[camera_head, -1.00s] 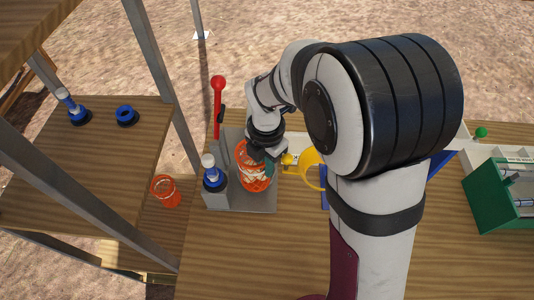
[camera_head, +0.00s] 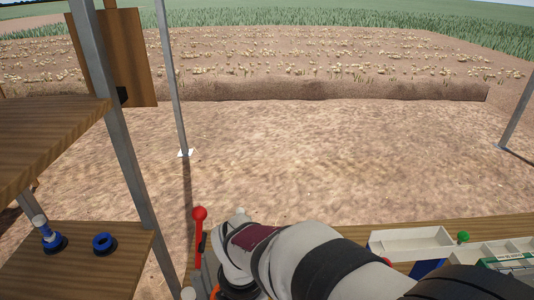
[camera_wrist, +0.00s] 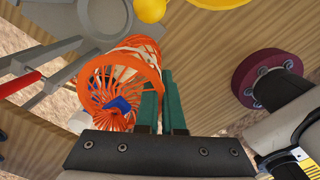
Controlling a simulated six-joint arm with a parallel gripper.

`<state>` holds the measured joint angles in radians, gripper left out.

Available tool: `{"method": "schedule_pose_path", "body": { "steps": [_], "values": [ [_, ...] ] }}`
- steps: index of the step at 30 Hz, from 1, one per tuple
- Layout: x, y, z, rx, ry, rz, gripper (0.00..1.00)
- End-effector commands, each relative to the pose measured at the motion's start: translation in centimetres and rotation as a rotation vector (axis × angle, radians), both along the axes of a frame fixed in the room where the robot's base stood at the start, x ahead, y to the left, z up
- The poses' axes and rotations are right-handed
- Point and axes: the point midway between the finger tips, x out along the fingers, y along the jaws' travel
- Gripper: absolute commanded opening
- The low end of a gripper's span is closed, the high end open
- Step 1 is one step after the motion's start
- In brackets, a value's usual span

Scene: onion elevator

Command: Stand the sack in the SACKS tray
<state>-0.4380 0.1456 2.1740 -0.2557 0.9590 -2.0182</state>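An orange mesh sack (camera_wrist: 113,78) lies in the left half of the wrist view, its open strands facing the camera, with a blue piece (camera_wrist: 121,105) seen through them. My gripper (camera_wrist: 161,76) has two green fingers close together at the sack's right side, overlapping its edge; whether they pinch the mesh is unclear. In the head view my arm hides the gripper, and only a sliver of orange shows at the bottom edge. White open trays (camera_head: 412,243) stand at the lower right; I cannot read a SACKS label on them.
A red-knobbed lever (camera_head: 199,232) rises left of my arm. A side shelf (camera_head: 72,270) holds a blue-and-white part (camera_head: 51,239) and a blue ring (camera_head: 104,244). Metal posts stand at left. A green-knobbed part (camera_head: 463,237) is beside the trays. A yellow ball (camera_wrist: 151,9) lies above the sack.

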Motion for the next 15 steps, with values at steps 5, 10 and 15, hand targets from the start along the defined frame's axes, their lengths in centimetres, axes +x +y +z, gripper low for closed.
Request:
{"method": "schedule_pose_path", "body": {
  "steps": [5, 10, 15],
  "values": [
    [4.1, -0.7, 3.3, 0.001, -0.003, -0.190, 0.00],
    [6.8, -2.1, 6.2, 0.002, -0.003, -0.393, 0.00],
    [8.7, -3.9, 9.1, 0.001, -0.003, -0.614, 0.00]
  ]
}}
